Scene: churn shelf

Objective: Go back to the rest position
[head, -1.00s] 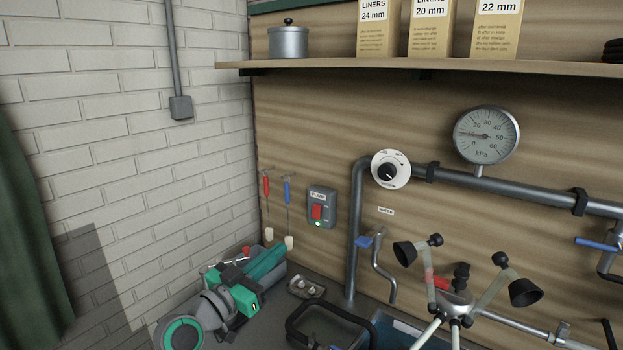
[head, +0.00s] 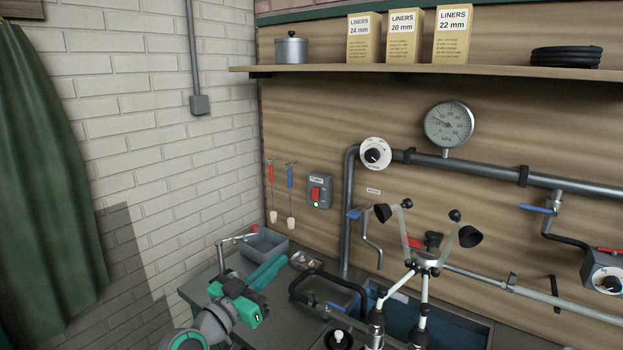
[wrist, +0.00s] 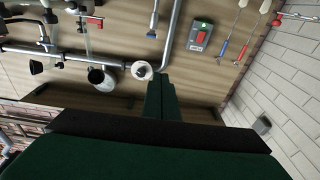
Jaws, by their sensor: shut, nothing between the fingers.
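My gripper (head: 268,272) has teal-green fingers, pressed together with nothing between them. In the head view it is low, left of centre, above the bench and in front of a grey bin. It points up and to the right, toward the wooden back panel. In the wrist view the dark green fingers (wrist: 160,98) lie side by side and touch nothing that I can see. No rest position is marked in either view.
A pipe (head: 350,215) and the pump switch (head: 319,190) are on the panel. A shelf (head: 400,69) runs above. A green curtain (head: 50,190) hangs left.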

